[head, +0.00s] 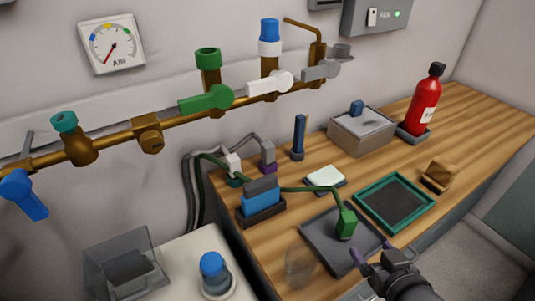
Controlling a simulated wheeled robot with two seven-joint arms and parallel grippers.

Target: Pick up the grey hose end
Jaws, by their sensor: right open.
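The grey hose end (267,152) stands upright in a purple holder (267,168) at the back of the wooden bench, near the wall. A grey hose (245,137) arches into its top from the left. My right gripper (374,252) is low in the picture, at the front edge of the dark tray, well apart from the grey hose end. Its fingers are apart, with nothing visible between them. My left gripper is not in view.
A green hose end (346,223) stands on the dark tray (318,240); its hose crosses the bench. A white hose end (233,163), a blue block (261,200) and a dark blue upright piece (299,135) stand near the grey one. Valves on a brass pipe (113,131) overhang the back.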

